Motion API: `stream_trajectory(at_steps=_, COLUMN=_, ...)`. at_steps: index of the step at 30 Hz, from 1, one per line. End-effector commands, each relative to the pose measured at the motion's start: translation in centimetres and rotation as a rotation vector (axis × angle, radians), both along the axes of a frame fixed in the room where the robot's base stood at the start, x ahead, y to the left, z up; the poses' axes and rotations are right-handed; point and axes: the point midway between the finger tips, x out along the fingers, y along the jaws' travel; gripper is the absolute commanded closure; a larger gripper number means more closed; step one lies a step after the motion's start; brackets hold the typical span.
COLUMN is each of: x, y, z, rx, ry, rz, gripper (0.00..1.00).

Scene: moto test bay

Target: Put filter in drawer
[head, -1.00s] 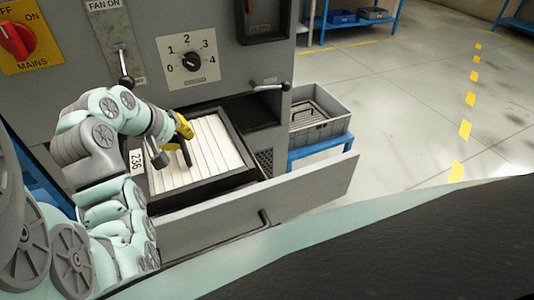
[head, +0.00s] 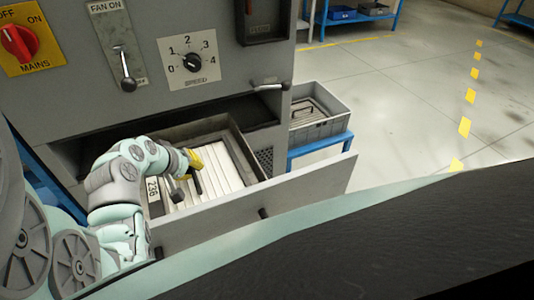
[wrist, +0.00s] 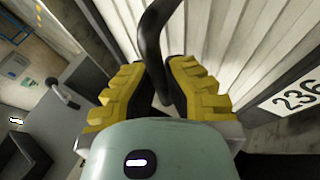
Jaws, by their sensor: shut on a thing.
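The filter (head: 226,168) is a panel of white pleats in a dark frame, with a "236" label. It sits within the opening of the pulled-out grey drawer (head: 302,198), its near edge partly hidden behind the drawer front. I cannot tell whether it rests on the drawer floor. In the wrist view, the yellow fingers (wrist: 157,88) are shut on the filter's dark curved handle (wrist: 152,30), with the pleats (wrist: 225,35) beyond.
The grey cabinet carries a red mains switch (head: 19,43), a fan lever (head: 126,72) and a speed dial (head: 192,62). A grey crate (head: 322,128) stands on a blue stand (head: 320,148) right of the drawer. The floor farther right is clear.

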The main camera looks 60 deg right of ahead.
Motion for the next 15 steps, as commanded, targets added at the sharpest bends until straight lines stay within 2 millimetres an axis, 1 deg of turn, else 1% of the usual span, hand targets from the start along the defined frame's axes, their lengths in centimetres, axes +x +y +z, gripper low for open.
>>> stream_trajectory(at_steps=1, x=-0.03, y=-0.24, z=0.17, rx=-0.006, ry=-0.004, rz=-0.004, gripper=1.0)
stream_trajectory(at_steps=7, x=0.01, y=-0.24, z=0.15, rx=-0.006, ry=-0.005, rz=-0.003, gripper=1.0)
stream_trajectory(at_steps=8, x=0.01, y=-0.19, z=0.06, rx=-0.004, ry=-0.005, rz=-0.003, gripper=0.87)
stream_trajectory(at_steps=12, x=0.02, y=-0.15, z=0.08, rx=-0.004, ry=-0.004, rz=-0.002, gripper=0.73)
stream_trajectory(at_steps=14, x=0.03, y=-0.13, z=0.07, rx=-0.003, ry=-0.003, rz=-0.001, gripper=0.67)
stream_trajectory(at_steps=15, x=0.03, y=-0.13, z=0.06, rx=-0.003, ry=-0.003, rz=-0.001, gripper=0.66)
